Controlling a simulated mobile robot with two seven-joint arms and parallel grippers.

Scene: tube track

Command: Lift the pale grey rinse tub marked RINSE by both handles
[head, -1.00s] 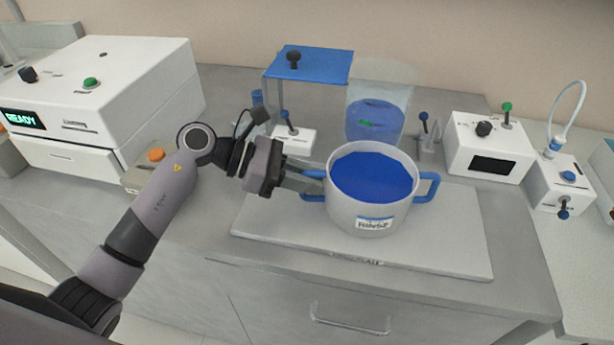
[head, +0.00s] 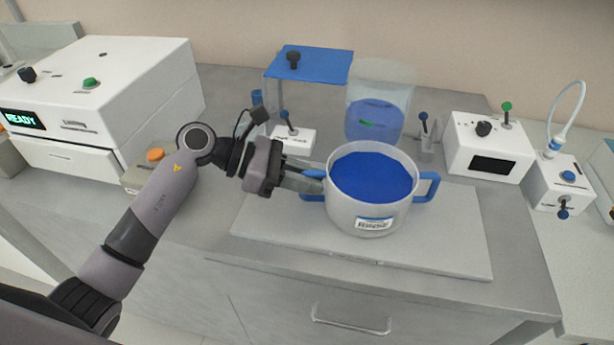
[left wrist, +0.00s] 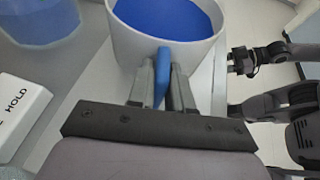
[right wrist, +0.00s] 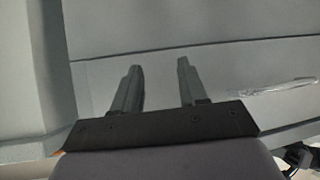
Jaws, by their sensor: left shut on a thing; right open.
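The pale grey rinse tub (head: 368,217), marked RINSE and filled with blue, stands upright on a flat light board. It has a blue handle on each side. My left gripper (head: 318,186) is shut on the left handle (left wrist: 162,76), which shows between its fingers in the left wrist view. The right handle (head: 429,187) is free. My right gripper (right wrist: 156,85) is open and empty in the right wrist view, facing the grey cabinet front. It does not show in the head view.
The board (head: 262,232) lies near the counter's front edge. Behind the tub stand a clear container of blue liquid (head: 375,119) and a small blue-topped stand (head: 310,65). White devices (head: 490,145) stand at the right, and a large white machine (head: 120,95) at the left.

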